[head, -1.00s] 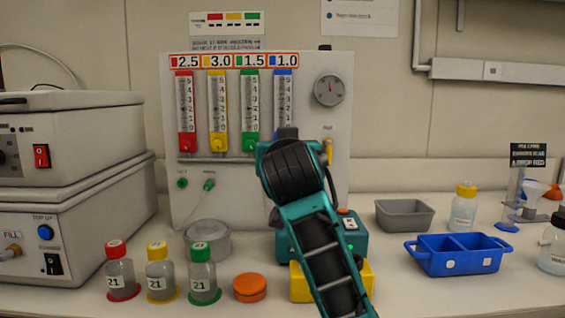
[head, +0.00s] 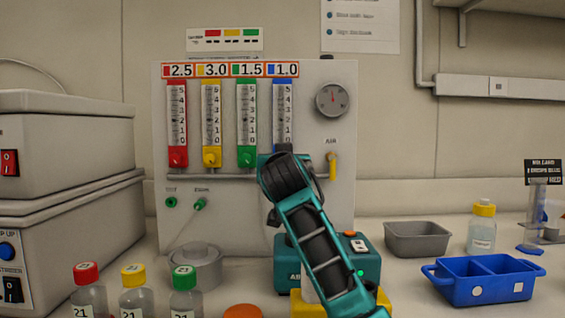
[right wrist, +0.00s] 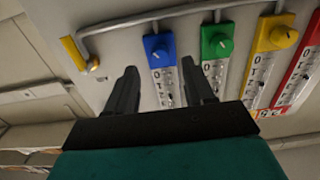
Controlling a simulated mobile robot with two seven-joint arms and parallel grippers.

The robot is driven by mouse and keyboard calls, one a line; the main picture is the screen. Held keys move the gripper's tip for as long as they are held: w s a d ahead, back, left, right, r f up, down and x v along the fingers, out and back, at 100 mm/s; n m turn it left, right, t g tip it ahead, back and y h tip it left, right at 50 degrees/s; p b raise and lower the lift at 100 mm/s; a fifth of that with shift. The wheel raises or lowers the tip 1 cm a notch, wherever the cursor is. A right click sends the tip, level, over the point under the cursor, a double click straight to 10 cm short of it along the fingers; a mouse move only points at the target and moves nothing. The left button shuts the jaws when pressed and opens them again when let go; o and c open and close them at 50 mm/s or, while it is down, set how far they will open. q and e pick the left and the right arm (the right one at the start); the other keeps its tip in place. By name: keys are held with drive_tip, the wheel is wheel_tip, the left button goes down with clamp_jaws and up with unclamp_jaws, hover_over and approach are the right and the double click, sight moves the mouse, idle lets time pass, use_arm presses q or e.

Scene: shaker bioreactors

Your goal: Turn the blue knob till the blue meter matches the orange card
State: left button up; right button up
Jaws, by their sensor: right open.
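The blue meter (head: 283,105) is the rightmost of the meters on the white panel; its lower end and the blue knob are hidden behind my right arm in the head view. The orange-framed card (head: 284,70) above it reads 1.0. In the right wrist view the blue knob (right wrist: 158,50) shows at the end of the blue meter (right wrist: 167,88). My right gripper (right wrist: 160,72) is open, with one finger on each side of the blue meter and the knob just beyond the fingertips. No contact shows. The float's exact level is too small to read. My left gripper is out of view.
The green knob (right wrist: 220,46) sits close beside the blue one. A grey pipe (right wrist: 180,12) and a yellow air valve (head: 332,165) are nearby. Below stand a teal air unit (head: 365,268), a blue divided tray (head: 480,290) and several capped bottles.

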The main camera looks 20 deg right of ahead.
drive_tip(key=shift+x, duration=2.1)
clamp_jaws()
